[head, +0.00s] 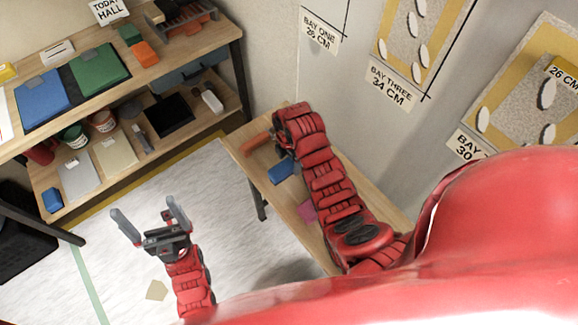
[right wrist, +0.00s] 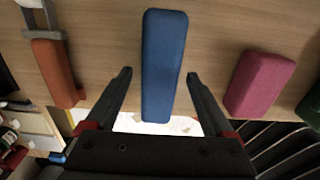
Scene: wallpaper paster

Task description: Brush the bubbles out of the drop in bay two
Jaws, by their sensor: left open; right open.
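A patterned drop (head: 415,35) with several white bubbles hangs on the wall above the "BAY THREE 34 CM" sign (head: 391,86). Another bubbled drop (head: 520,90) hangs at the right, tagged "26 CM". The sign below it (head: 466,145) is partly hidden by my red body, its bay number unreadable. No legible sign reads bay two. A blue block (right wrist: 164,60) lies on the wooden bench; it also shows in the head view (head: 281,172). My right gripper (right wrist: 158,75) is open, its fingers either side of the blue block. My left gripper (head: 146,210) is open and empty above the floor.
An orange-handled tool (right wrist: 56,70) with a metal frame lies left of the blue block, a pink block (right wrist: 260,84) right. A two-level shelf (head: 180,47) with blue and green pieces stands at left. Pale floor (head: 245,245) is open between shelf and bench.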

